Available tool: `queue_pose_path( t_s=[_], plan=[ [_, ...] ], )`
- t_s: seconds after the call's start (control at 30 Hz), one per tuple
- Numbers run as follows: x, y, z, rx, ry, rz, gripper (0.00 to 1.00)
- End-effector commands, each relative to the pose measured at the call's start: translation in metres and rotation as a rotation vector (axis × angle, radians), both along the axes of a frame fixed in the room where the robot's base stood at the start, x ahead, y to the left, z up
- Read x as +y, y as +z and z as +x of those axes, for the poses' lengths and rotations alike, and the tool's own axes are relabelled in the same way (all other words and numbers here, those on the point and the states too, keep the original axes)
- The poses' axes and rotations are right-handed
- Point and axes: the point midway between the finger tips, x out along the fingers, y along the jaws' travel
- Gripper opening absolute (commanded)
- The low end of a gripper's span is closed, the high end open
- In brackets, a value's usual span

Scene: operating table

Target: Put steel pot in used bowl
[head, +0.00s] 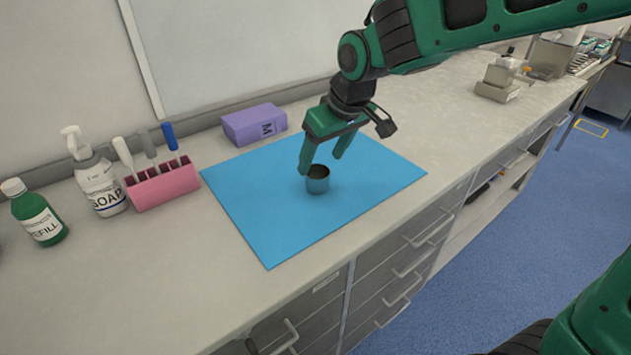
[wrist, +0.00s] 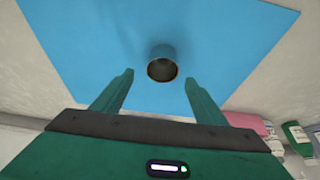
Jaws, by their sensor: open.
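The steel pot (head: 318,181) is a small round metal cup standing upright on the blue mat (head: 255,215). In the wrist view the pot (wrist: 162,62) lies just beyond the fingertips, centred between them, with its dark open top showing. My gripper (head: 322,163) is open and empty, angled down just above and behind the pot. In the wrist view both fingers of my gripper (wrist: 158,82) are spread apart, and neither appears to touch the pot. I see no bowl in either view.
A pink rack (head: 163,187) with several upright tools, a soap bottle (head: 100,185) and a green refill bottle (head: 38,215) stand at the left. A purple box (head: 254,124) sits behind the mat. The mat around the pot is clear. The counter's front edge runs along the right.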

Motion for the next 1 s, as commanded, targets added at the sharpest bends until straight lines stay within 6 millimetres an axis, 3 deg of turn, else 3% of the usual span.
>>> queue_pose_path(
  t_s=[0.17,0.5,0.8,1.0],
  plan=[
    [0.002,-0.010,0.001,0.001,0.000,-0.001,0.66],
    [0.011,-0.051,0.008,0.002,-0.001,-0.001,0.66],
    [0.012,-0.055,0.010,0.000,-0.001,0.000,0.66],
    [0.012,-0.055,0.010,0.000,-0.001,0.000,0.23]
  ],
)
